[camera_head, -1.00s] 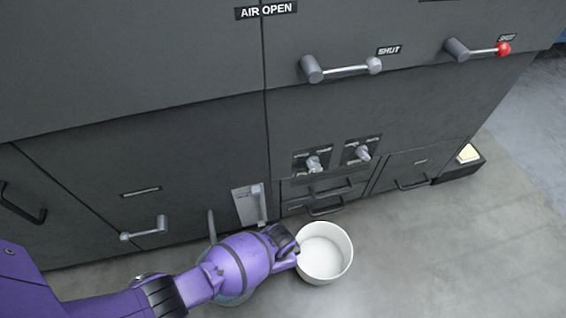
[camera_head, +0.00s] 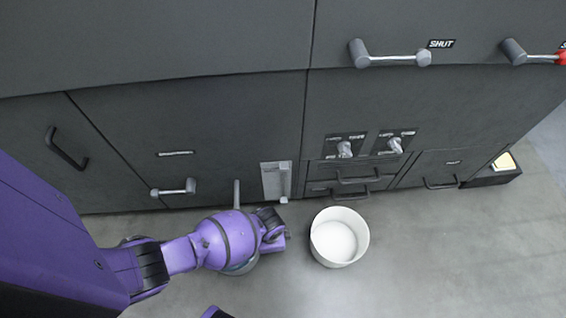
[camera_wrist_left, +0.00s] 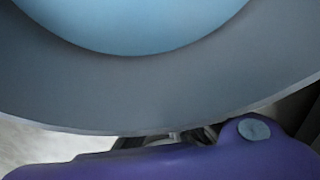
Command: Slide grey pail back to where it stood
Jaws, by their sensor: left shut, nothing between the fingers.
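The grey pail (camera_head: 240,268) stands on the floor mostly hidden under my left arm; only a bit of its rim and pale blue inside shows. In the left wrist view its wide grey band (camera_wrist_left: 150,92) and light blue inside (camera_wrist_left: 140,25) fill the upper picture. My left gripper (camera_head: 274,232) is shut and empty, just to the right of the grey pail's visible part. I cannot tell whether it touches the pail. My right gripper is not in view.
A white pail (camera_head: 318,250) with white contents stands right of my left gripper, with a small gap. A dark cabinet (camera_head: 130,130) with levers, handles and drawers rises behind. A low black box (camera_head: 490,180) stands at the far right. The floor (camera_head: 450,260) at right is clear.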

